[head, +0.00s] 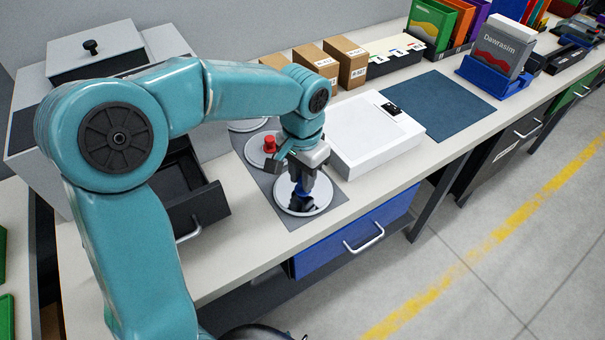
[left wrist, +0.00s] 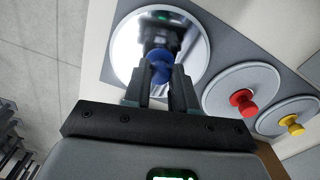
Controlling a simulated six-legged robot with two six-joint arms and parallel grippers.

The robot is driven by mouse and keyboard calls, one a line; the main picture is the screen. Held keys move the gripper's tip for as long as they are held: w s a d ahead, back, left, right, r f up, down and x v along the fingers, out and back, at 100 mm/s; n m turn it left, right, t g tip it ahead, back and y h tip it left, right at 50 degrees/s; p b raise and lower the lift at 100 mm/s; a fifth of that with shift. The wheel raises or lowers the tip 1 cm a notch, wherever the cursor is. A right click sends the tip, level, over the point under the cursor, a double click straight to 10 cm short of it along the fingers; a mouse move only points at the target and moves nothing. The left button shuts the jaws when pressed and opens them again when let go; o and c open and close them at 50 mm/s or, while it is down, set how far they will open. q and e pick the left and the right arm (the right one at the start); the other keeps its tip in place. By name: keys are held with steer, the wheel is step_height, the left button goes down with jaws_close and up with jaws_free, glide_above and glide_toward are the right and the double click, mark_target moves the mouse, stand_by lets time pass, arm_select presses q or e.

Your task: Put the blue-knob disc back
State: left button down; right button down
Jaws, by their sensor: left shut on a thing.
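My left gripper (head: 301,189) is shut on the blue knob (left wrist: 161,66) of a shiny round disc (head: 312,203). The disc lies on or just above the near end of a grey mat (head: 324,200); I cannot tell which. In the left wrist view the disc (left wrist: 190,72) shows a mirror-like face with a pale rim, and the gripper fingers (left wrist: 160,78) close on its knob. A disc with a red knob (head: 270,145) sits behind it on the mat. A disc with a yellow knob (left wrist: 292,125) shows in the left wrist view. My right gripper is not in view.
A white box-like device (head: 370,135) stands right of the mat. An open dark drawer (head: 196,203) juts out at left. A blue drawer (head: 350,240) is under the bench. Cardboard boxes (head: 318,65) and a blue mat (head: 438,105) lie farther back.

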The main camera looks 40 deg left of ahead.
arm_select(q)
steer(key=c, duration=0.9)
jaws_free()
steer(key=shift+f, duration=0.15)
steer(key=shift+r, duration=0.3)
step_height(320, 180, up, 12)
steer(key=shift+f+p, duration=0.1)
steer(key=shift+p, duration=0.95)
steer(key=shift+f, duration=0.1)
